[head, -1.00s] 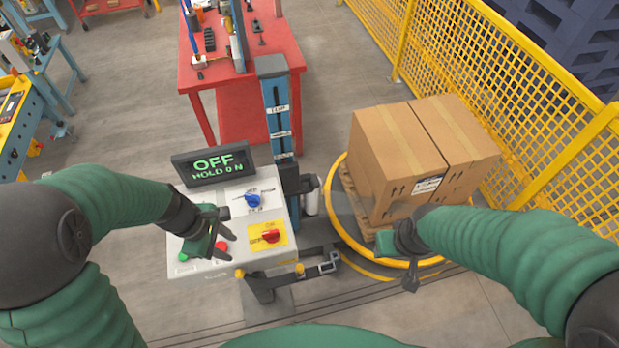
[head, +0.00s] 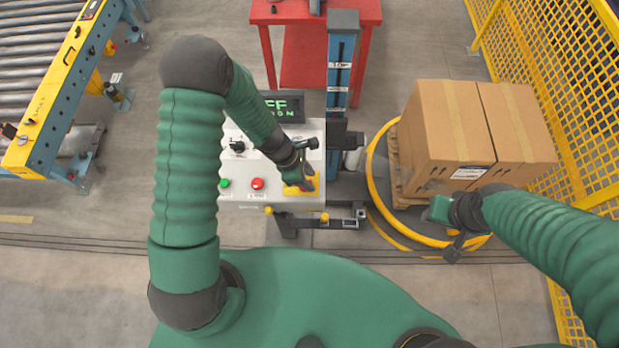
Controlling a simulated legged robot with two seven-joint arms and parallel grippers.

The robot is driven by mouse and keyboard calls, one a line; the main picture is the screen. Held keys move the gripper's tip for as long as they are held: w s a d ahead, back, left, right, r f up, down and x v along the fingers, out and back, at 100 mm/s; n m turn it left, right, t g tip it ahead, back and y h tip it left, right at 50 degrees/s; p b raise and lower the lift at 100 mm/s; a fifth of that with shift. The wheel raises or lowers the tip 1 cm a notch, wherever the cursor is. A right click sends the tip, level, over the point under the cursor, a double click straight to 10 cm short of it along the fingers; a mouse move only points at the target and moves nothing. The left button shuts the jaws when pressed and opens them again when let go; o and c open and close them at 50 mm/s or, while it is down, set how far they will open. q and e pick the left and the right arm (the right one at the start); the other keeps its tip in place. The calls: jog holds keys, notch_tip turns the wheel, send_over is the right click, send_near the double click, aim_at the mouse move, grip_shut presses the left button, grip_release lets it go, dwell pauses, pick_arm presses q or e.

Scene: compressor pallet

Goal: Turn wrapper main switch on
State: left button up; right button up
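The wrapper's control box (head: 238,188) stands in front of me, with a green button (head: 224,183) and a red button (head: 257,183) on its face. The yellow plate (head: 303,188) of the main switch is at the box's right. My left gripper (head: 302,177) is right over this plate and covers most of the red rotary switch. I cannot tell whether its fingers touch or grip the switch. The dark display (head: 291,104) shows green letters, partly hidden by my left arm; "FF" is readable. My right gripper (head: 452,245) hangs in front of the carton, away from the box; its opening is unclear.
Brown cartons (head: 450,135) stand on a pallet within the yellow turntable ring (head: 376,195). A yellow mesh fence (head: 555,85) is at right, a roller conveyor (head: 45,65) at left. The floor left of the box is clear.

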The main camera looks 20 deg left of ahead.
pick_arm(q)
jog(key=shift+d+f, duration=0.25)
jog(key=shift+f, duration=0.25)
jog(key=shift+s+a+f, duration=0.15)
jog(key=shift+a, duration=0.05)
jog(key=a, duration=0.3)
jog(key=shift+a+f, duration=0.25)
jog(key=shift+a, duration=0.05)
jog(key=shift+c, duration=1.4)
jog(key=shift+d, duration=0.1)
jog(key=shift+c, duration=1.1)
jog(key=shift+d, duration=0.35)
jog(key=shift+c, duration=1.2)
jog(key=shift+s+d+r, duration=0.1)
jog(key=shift+d+r, duration=0.15)
jog(key=shift+d, duration=0.5)
grip_shut()
jog(key=shift+d, duration=0.15)
jog(key=shift+a+f, duration=0.1)
jog(key=shift+a, duration=0.35)
pick_arm(e)
jog(key=shift+s+a+r, duration=0.2)
jog(key=shift+a, duration=0.4)
jog(key=shift+s+a+r, duration=0.15)
jog(key=shift+s+a, duration=0.05)
jog(key=shift+a, duration=0.35)
